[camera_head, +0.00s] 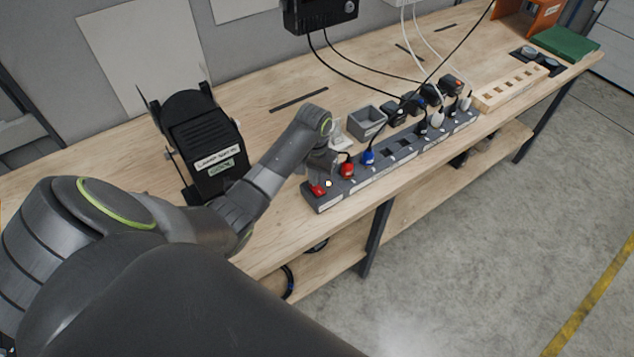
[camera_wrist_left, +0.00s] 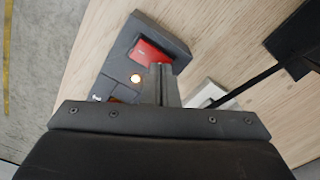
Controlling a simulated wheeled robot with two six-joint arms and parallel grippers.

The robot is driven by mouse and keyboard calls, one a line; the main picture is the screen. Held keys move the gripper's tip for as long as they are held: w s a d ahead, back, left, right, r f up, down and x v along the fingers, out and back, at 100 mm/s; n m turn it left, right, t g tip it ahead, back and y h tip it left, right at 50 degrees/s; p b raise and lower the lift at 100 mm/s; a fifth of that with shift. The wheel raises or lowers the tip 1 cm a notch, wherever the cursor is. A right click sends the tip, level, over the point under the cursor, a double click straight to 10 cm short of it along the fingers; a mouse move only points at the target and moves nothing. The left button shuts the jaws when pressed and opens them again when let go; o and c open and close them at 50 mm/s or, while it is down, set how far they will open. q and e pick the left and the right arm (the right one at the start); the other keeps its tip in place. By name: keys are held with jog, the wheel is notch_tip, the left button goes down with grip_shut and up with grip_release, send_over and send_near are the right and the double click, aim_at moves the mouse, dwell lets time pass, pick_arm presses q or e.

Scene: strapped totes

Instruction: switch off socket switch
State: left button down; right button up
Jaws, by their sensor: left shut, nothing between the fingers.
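A long grey power strip (camera_head: 380,165) lies along the front edge of the workbench. At its near end is a red switch (camera_head: 318,189), with a small lit lamp (camera_head: 328,184) beside it. In the left wrist view I see the strip's end (camera_wrist_left: 122,62), the red switch (camera_wrist_left: 146,52) and the glowing lamp (camera_wrist_left: 136,78). My left gripper (camera_head: 322,174) is shut and empty, right at that end of the strip. In the wrist view its fingertips (camera_wrist_left: 161,68) overlap the switch's edge; I cannot tell whether they touch it. My right gripper is not in view.
Red (camera_head: 347,170) and blue (camera_head: 368,158) plugs sit in the strip, with several black and white plugs farther along. A grey open box (camera_head: 367,123) stands behind it. A black device (camera_head: 205,150) is left of my arm. Cables hang over the bench.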

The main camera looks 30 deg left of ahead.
pick_arm(q)
jog(key=shift+f, duration=0.55)
jog(key=shift+r, duration=0.1)
notch_tip(320, 180, up, 3)
jog(key=shift+f+p, duration=0.15)
jog(key=shift+p, duration=0.75)
jog(key=shift+r, duration=2.1)
